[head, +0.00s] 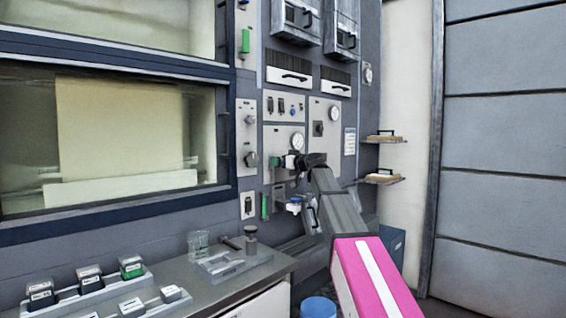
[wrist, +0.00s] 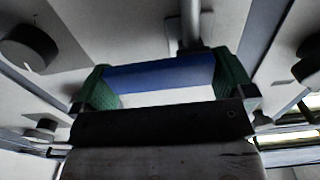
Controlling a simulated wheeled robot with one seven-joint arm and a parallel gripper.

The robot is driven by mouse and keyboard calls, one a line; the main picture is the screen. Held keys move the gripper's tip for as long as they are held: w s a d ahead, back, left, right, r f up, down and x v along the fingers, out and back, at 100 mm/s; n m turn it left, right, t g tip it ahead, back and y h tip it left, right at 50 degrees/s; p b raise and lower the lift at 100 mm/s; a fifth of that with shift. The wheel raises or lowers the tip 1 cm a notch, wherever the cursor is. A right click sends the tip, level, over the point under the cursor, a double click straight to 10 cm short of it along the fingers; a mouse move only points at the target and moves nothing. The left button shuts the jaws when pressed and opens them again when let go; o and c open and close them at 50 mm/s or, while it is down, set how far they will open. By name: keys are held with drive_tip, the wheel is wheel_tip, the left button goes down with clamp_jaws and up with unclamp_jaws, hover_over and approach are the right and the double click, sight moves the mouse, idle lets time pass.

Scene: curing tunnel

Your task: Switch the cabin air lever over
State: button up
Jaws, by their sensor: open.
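My gripper (head: 287,162) reaches to the wall panel below a round gauge in the head view. In the wrist view its two green-padded fingers (wrist: 163,82) stand apart. A blue bar (wrist: 160,76) with a pale part below it shows between the fingers. A grey rod (wrist: 190,22) rises behind it. The bar may be the handle of the cabin air lever, but I cannot tell, nor whether the fingers touch it. No label is readable. In the head view the gripper hides what lies directly at its tips.
Round knobs (wrist: 28,48) flank the fingers in the wrist view. A gauge (head: 297,141) and switches (head: 282,105) sit above on the panel. Small shelves (head: 383,178) project at right.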

sight(271, 155)
drive_tip(key=c, duration=0.9)
drive_tip(key=shift+n, duration=0.3)
drive_tip(key=n, duration=0.2)
drive_tip(key=r+n, duration=0.1)
drive_tip(key=n, duration=0.1)
drive_tip(key=shift+s+a+r, duration=0.1)
drive_tip(key=shift+s+a, duration=0.1)
drive_tip(key=n, duration=0.4)
drive_tip(key=shift+s+a+r+n, duration=0.35)
drive_tip(key=shift+r+n, duration=0.05)
drive_tip(key=n, duration=0.3)
drive_tip(key=s+n, duration=0.1)
drive_tip(key=shift+a+r, duration=0.15)
drive_tip(key=shift+a, duration=0.25)
drive_tip(key=shift+s+a+n, duration=0.15)
drive_tip(key=shift+a+n, duration=0.05)
drive_tip(key=shift+n, duration=0.9)
drive_tip(key=shift+s+a+n, duration=0.15)
drive_tip(key=shift+n, duration=0.95)
